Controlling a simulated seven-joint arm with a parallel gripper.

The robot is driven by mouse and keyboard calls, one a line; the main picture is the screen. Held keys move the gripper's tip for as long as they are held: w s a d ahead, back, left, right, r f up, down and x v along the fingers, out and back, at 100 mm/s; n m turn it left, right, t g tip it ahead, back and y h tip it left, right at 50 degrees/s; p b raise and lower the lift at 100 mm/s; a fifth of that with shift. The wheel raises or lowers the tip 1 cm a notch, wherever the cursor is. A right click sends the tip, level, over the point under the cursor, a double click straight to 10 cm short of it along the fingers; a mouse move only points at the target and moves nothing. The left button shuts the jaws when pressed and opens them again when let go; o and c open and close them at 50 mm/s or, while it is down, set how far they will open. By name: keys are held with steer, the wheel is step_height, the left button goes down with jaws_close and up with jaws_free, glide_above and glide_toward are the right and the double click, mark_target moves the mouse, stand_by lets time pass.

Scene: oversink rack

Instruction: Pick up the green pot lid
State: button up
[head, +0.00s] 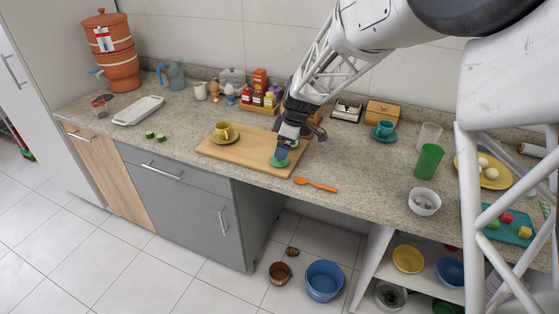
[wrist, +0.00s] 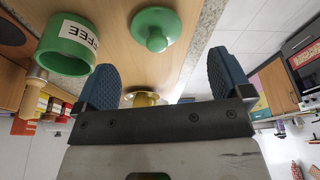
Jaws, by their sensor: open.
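The green pot lid (head: 279,163) lies on the wooden cutting board (head: 238,165), near its right end. In the wrist view the lid (wrist: 153,20) shows its round knob, above and between my fingertips. My gripper (head: 283,153) is just over the lid in the head view and hides part of it. In the wrist view my gripper (wrist: 165,75) has its two blue fingers spread wide with nothing held between them. The lid appears apart from both fingers.
A green container marked COFFEE (wrist: 68,52) stands close to one finger in the wrist view. A yellow cup (head: 224,130) on a saucer stands on the board's left part. An orange spoon (head: 316,185) lies in front, and a spice rack (head: 262,101) is behind.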

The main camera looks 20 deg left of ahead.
steer(key=shift+a+f, duration=0.1)
steer(key=shift+f, duration=0.15)
steer(key=shift+x, duration=2.6)
steer(key=shift+w, duration=0.15)
steer(key=shift+c, duration=0.3)
steer(key=c, duration=1)
steer(key=shift+o, duration=0.2)
steer(key=shift+r, duration=0.1)
